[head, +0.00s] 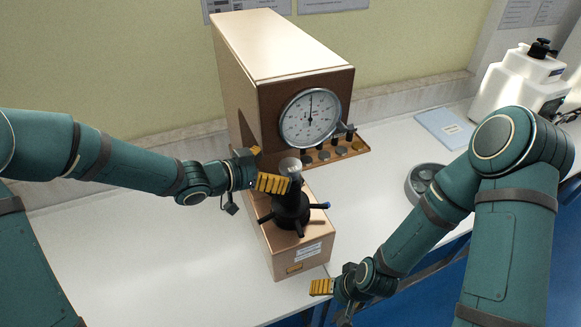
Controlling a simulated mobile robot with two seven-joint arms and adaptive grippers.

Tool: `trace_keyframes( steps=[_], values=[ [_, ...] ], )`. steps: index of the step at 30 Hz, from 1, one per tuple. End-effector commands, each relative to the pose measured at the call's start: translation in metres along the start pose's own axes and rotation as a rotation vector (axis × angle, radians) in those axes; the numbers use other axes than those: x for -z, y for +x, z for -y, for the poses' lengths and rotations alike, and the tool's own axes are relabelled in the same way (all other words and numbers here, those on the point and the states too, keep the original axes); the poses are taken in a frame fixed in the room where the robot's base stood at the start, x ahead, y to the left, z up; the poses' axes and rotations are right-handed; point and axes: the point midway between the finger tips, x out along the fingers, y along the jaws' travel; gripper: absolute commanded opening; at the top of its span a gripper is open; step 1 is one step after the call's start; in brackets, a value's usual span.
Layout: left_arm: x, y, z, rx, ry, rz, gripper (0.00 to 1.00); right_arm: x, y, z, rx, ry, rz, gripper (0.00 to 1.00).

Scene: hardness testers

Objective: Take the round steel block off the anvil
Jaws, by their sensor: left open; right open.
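The round steel block (290,165) is a small shiny disc on top of the anvil of the tan hardness tester (290,50). Below it is the black screw with a handwheel (291,211). My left gripper (273,168) is open, with its yellow-padded fingers close to the left side of the block. One finger is nearer the camera and partly in front of the anvil; I cannot tell whether either finger touches the block. My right gripper (322,287) is open and empty near the front edge of the table, low and right of the tester's base.
A grey round dish (425,180), a blue booklet (445,128) and a white machine (515,85) are to the right. The white table (150,255) is clear at left.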

Motion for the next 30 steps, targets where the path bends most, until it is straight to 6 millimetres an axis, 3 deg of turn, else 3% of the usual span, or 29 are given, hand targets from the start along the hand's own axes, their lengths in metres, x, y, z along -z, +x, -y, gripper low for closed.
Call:
trace_keyframes(
  steps=[10,20,27,30],
  values=[
    [-0.002,0.045,0.000,-0.002,-0.001,-0.001,0.96,0.000,0.004,-0.001,-0.001,0.000,0.000,0.81],
    [-0.001,0.051,0.000,0.000,0.000,0.000,0.96,0.000,0.004,-0.001,-0.001,0.000,0.000,0.81],
    [-0.001,0.050,0.000,0.000,0.000,0.000,0.14,-0.001,0.004,-0.001,-0.001,0.000,0.000,0.81],
    [-0.001,0.050,0.000,0.000,0.001,-0.002,0.14,-0.001,0.004,-0.001,-0.001,0.000,0.000,0.81]
  ],
)
